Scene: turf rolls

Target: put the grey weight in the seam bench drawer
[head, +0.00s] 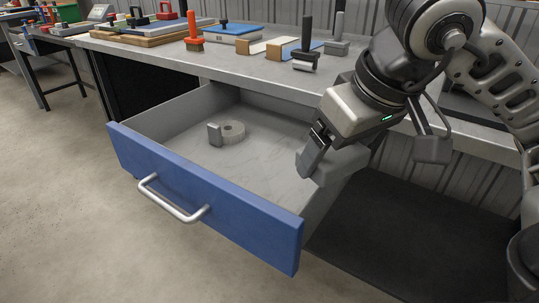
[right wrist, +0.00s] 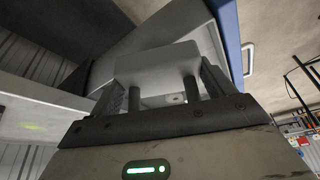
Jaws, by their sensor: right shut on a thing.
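The seam bench drawer (head: 200,205) is pulled open, with a blue front and a silver handle. My right gripper (head: 318,147) is shut on the grey weight (head: 338,165), a plain block, above the drawer's right side near its right wall. In the right wrist view the weight (right wrist: 158,66) shows between the fingers, with two posts reaching toward the gripper palm. The drawer also shows behind it. How high the weight is above the drawer floor is hard to tell. My left gripper is not in view.
In the drawer lie a grey tape roll (head: 233,132) and a small upright grey block (head: 214,135). Much of the drawer floor is bare. The bench top (head: 300,70) above holds an orange-handled tool (head: 193,40), a black-handled roller (head: 305,58) and blue and wooden boards.

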